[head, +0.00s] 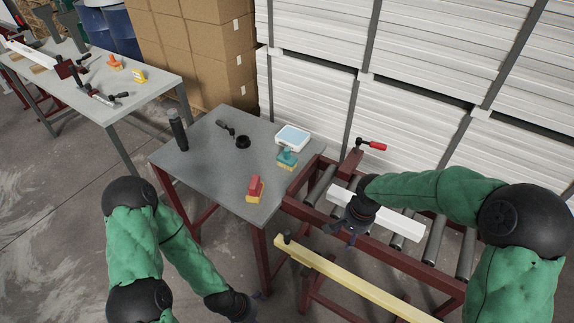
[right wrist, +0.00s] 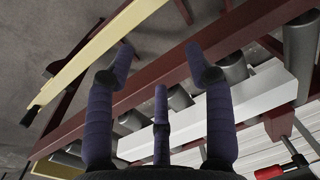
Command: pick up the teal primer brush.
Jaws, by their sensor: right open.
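The teal primer brush (head: 287,157) lies on the grey table (head: 192,167) near its right edge, beside a white and blue box-like item. Its lower part looks yellowish. My right gripper (head: 347,232) is over the roller conveyor, to the right of and nearer than the brush, and apart from it. In the right wrist view my right gripper (right wrist: 160,75) has its fingers spread with nothing between them; the brush is not in that view. My left gripper (head: 250,302) is low at the bottom of the head view, dark and small, away from the table.
A red-and-yellow brush (head: 255,188), a white-blue item (head: 292,138), a black round piece (head: 243,141) and a dark cylinder (head: 178,129) stand on the table. A white board (head: 400,224) lies on the rollers. A red-handled clamp (head: 370,145) rises behind. A yellow beam (head: 340,270) runs in front.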

